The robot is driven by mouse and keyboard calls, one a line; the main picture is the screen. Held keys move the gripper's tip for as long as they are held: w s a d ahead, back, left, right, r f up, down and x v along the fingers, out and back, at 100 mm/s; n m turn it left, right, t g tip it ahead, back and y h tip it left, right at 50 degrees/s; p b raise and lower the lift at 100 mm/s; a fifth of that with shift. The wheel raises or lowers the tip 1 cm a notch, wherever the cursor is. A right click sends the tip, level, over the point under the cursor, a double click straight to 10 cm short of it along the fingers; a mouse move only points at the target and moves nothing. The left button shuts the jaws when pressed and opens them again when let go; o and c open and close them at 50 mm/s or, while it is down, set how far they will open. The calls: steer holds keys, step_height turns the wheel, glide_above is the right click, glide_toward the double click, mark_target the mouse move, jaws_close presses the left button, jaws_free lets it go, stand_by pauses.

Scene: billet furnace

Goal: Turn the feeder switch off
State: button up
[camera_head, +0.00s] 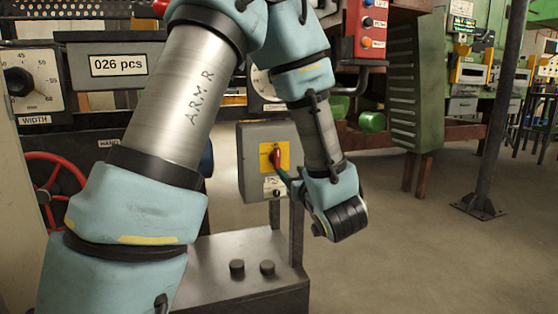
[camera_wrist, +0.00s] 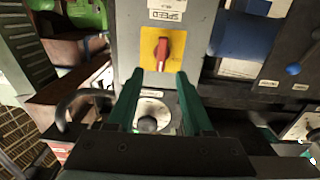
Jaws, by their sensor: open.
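The feeder switch appears to be the red rotary handle (camera_head: 276,158) on a yellow plate on the front of a grey box; the small label under it is too small to read. Its handle stands about upright. In the wrist view the red handle (camera_wrist: 163,50) is just beyond the fingertips, roughly in line with the gap between them. My gripper (camera_wrist: 158,82) is open and empty, with two green fingers apart. In the head view my gripper (camera_head: 281,172) is at the box front, just beside the handle, and only part of its fingers shows. Contact cannot be told.
A dial with a dark knob (camera_wrist: 148,123) shows between my finger bases. A red button box (camera_head: 369,30) hangs above right. A red handwheel (camera_head: 55,190) is at left. A metal pedestal (camera_head: 245,265) with two dark knobs stands below.

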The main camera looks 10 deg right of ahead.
mark_target(278, 158)
steer(key=w, duration=0.3)
steer(key=w+a+b, duration=0.1)
steer(key=w, duration=0.6)
steer(key=shift+w+a+r+b, duration=0.1)
steer(key=shift+a+r+b, duration=0.1)
steer(key=shift+r+b, duration=0.1)
jaws_close()
